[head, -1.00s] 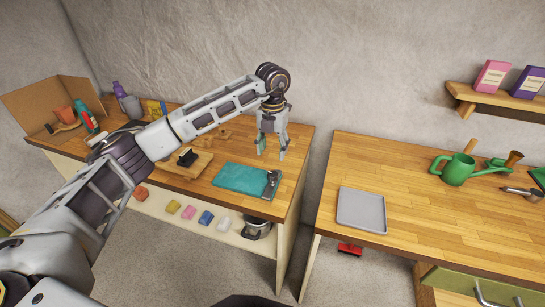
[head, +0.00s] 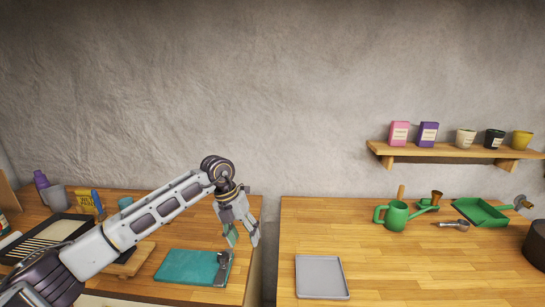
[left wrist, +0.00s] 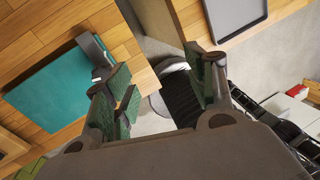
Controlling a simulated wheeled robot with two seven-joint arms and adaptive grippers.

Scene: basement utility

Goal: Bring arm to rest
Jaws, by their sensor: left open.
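My left gripper (head: 243,237) hangs above the right end of the left wooden workbench, its fingers pointing down. It is open, with nothing between its fingers. In the left wrist view its green-padded fingers (left wrist: 165,98) are spread apart over the gap between the two benches. A teal mat (head: 187,267) with a dark grey clamp-like piece at its right end lies on the left bench (head: 256,208), close to the gripper. The teal mat also shows in the left wrist view (left wrist: 58,88). My right gripper is not in view.
A grey tray (head: 321,277) lies on the right bench (head: 420,270). A green watering can (head: 396,215), a green dustpan-like tray (head: 480,211) and a metal trowel (head: 452,225) stand farther back. A wall shelf (head: 450,151) holds boxes and pots. The right bench's middle is clear.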

